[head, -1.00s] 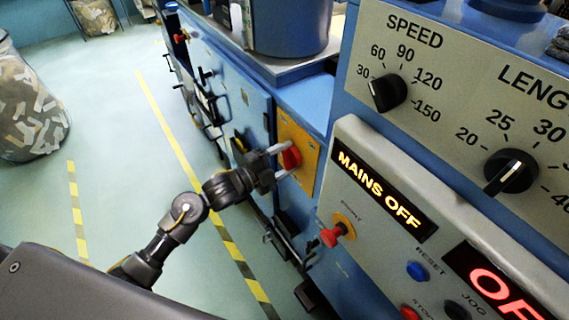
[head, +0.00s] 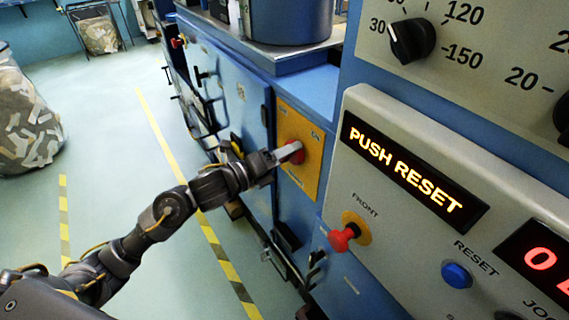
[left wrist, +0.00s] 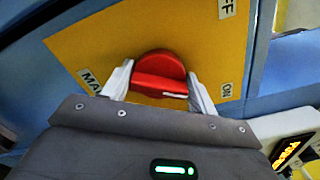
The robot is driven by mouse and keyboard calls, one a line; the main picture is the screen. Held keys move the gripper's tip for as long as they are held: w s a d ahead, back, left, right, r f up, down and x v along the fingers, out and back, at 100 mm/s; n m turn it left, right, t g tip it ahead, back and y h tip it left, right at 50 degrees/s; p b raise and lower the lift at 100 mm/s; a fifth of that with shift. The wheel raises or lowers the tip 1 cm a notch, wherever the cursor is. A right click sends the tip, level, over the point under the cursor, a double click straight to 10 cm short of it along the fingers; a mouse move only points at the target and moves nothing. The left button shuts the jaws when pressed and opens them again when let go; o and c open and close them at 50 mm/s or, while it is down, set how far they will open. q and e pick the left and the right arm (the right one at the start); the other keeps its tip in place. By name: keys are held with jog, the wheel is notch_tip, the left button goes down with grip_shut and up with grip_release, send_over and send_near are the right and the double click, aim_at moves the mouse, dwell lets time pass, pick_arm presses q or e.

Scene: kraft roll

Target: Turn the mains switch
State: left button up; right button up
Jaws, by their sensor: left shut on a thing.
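The mains switch is a red rotary knob (head: 297,154) on a yellow plate (head: 309,132) on the side of the blue machine. My left gripper (head: 290,152) reaches it from the left and is shut on the knob. In the left wrist view the red knob (left wrist: 160,74) sits between the two pale fingers, its handle bar lying nearly level toward the ON label (left wrist: 226,91). The OFF label (left wrist: 227,8) is at the top. The amber display (head: 404,171) on the panel reads PUSH RESET. My right gripper is not in view.
The grey control panel at right carries a red FRONT button (head: 343,238), a blue RESET button (head: 456,275) and a speed dial (head: 411,41). The floor with yellow tape between is open.

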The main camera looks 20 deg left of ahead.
pick_arm(q)
jog(key=shift+m+b, duration=1.4)
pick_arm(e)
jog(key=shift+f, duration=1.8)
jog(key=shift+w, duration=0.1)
pick_arm(q)
jog(key=o, duration=1)
jog(key=shift+s+a, duration=0.25)
jog(key=b+v, duration=0.2)
jog(key=v, duration=0.8)
jog(key=shift+b, duration=0.4)
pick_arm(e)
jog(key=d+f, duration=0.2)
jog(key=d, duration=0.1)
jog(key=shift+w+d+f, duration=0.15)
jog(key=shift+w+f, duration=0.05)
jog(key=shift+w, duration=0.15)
